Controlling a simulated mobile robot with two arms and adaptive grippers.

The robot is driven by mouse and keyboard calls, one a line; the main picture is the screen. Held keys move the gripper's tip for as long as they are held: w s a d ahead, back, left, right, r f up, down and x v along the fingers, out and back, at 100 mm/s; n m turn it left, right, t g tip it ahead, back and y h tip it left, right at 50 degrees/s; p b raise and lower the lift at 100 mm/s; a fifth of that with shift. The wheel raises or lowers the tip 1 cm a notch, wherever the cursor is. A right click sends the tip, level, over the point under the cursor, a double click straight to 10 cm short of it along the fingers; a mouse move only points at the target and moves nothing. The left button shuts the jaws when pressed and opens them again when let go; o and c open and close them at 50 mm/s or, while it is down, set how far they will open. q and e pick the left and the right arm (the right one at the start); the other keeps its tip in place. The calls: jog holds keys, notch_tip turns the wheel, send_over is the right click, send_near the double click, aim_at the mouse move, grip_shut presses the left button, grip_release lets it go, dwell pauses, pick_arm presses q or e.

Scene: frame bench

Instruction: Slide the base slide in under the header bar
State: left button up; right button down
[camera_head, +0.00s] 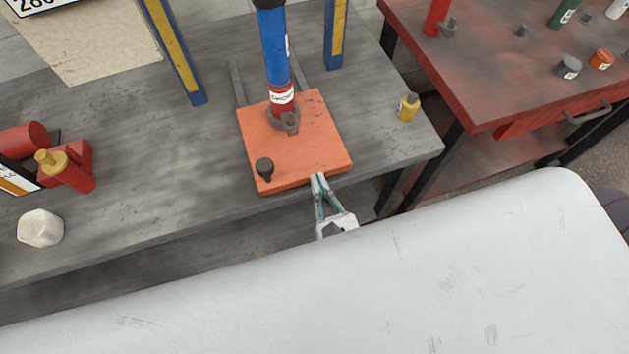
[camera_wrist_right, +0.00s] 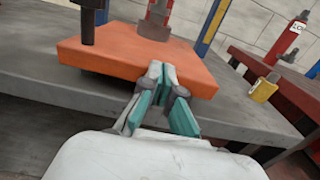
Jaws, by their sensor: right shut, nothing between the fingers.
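The base slide (camera_head: 318,151) is a flat orange plate on the grey bench, seen in the head view. It sits at the front edge of the bench, with dark rails behind it. A dark knob (camera_head: 264,168) stands at its front left. My right gripper (camera_head: 318,179) is shut and empty at the plate's front edge, right of the knob. In the right wrist view, the closed fingertips (camera_wrist_right: 157,72) are at the front face of the orange plate (camera_wrist_right: 195,68); contact is hard to tell. I cannot make out the header bar. My left gripper is not in view.
Blue-yellow posts (camera_head: 175,50) (camera_head: 336,35) flank the rails. A blue and red cylinder (camera_head: 275,55) rises at the plate's back. A yellow bottle (camera_head: 408,107) stands right; a white block (camera_head: 40,228) and red parts (camera_head: 75,170) lie left. A red table (camera_head: 480,70) is at right.

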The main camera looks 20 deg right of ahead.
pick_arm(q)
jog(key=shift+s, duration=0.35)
pick_arm(e)
jog(key=shift+s, duration=0.1)
jog(key=w, duration=0.5)
jog(key=w+p, duration=0.1)
jog(key=w, duration=0.5)
jog(key=w+p, duration=0.1)
jog(key=w, duration=0.4)
jog(key=shift+w+a, duration=0.25)
jog(key=shift+w, duration=0.3)
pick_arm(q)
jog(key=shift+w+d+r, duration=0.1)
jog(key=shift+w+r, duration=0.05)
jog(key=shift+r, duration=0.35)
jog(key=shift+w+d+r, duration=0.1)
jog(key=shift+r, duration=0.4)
pick_arm(e)
jog(key=shift+r, duration=0.15)
jog(key=shift+w+r, duration=0.1)
jog(key=shift+r, duration=0.05)
